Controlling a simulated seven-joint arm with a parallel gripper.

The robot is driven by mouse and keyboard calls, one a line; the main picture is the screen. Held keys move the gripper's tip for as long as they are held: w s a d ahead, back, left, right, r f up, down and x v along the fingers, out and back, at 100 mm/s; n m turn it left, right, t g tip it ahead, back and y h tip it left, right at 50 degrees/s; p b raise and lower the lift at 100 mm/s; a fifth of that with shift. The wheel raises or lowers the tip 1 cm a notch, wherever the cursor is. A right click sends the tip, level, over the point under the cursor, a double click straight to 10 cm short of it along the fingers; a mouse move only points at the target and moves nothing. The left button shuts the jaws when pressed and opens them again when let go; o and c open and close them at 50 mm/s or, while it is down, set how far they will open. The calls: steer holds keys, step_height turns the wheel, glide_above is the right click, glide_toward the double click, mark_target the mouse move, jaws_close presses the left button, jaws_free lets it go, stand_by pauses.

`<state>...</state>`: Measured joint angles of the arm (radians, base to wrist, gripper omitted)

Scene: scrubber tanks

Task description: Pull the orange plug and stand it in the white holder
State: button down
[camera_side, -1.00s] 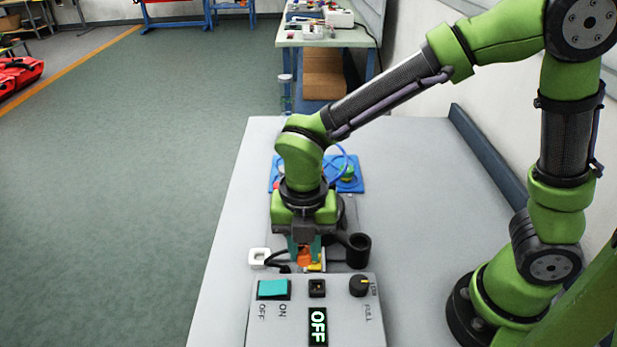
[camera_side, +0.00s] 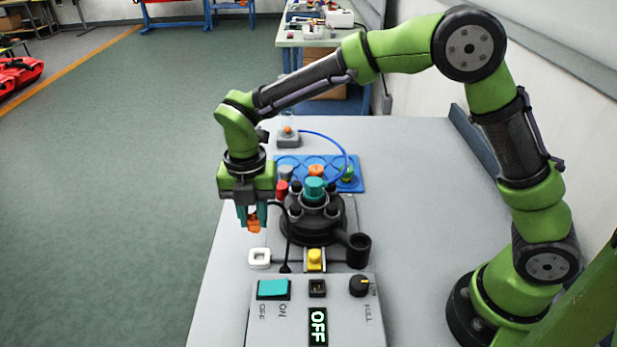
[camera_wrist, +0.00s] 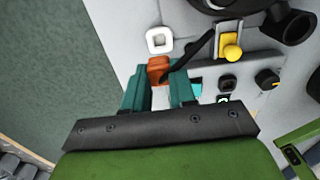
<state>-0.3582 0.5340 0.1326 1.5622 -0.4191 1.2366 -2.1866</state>
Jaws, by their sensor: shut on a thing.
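My gripper (camera_side: 252,218) is shut on the orange plug (camera_side: 254,226) and holds it in the air near the table's left edge. In the wrist view the plug (camera_wrist: 158,69) sits between the teal fingers (camera_wrist: 160,88), with a black cable running off it to the right. The white holder (camera_side: 260,258) is a small square ring on the table, below the plug in the side view. It also shows in the wrist view (camera_wrist: 159,40), just beyond the plug, and it looks empty. The plug is apart from the holder.
A grey control box (camera_side: 313,310) with a teal switch and an OFF display stands in front. A black round tank unit (camera_side: 313,218) with a teal top stands right of my gripper, with a yellow part (camera_side: 315,258) before it. A blue tray (camera_side: 352,178) lies behind.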

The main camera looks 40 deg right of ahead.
stand_by(0.3)
steer(key=shift+f, duration=3.35)
steer(key=shift+f, duration=1.05)
steer(key=shift+c, duration=1.8)
jaws_free()
steer(key=shift+r, duration=0.1)
steer(key=shift+r, duration=4.2)
